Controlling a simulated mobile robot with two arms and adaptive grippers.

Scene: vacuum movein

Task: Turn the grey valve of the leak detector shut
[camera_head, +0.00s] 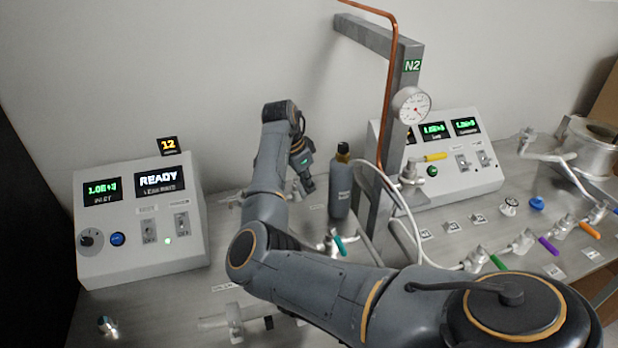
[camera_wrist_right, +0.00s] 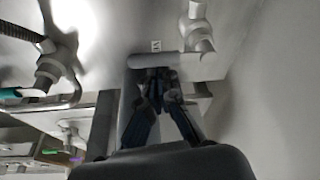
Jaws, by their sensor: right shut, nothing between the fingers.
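The leak detector (camera_head: 145,225) is the pale console at the left in the head view, its screen reading READY. My right arm reaches across the bench, and its gripper (camera_head: 307,184) points down beyond the forearm, left of the dark bottle. In the right wrist view the gripper (camera_wrist_right: 158,97) is shut and empty. Its fingertips are at a grey bar (camera_wrist_right: 152,60), which looks like the grey valve's handle, beside a pale fitting (camera_wrist_right: 198,28). I cannot tell whether they touch. In the head view my arm seems to hide this valve. My left gripper is out of view.
A dark bottle (camera_head: 341,188) and a teal-handled valve (camera_head: 340,243) stand close to my right arm. A grey post (camera_head: 385,155) with a gauge rises behind. Another console (camera_head: 465,185) and several coloured-handled valves are at the right. Clear fittings lie at the front.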

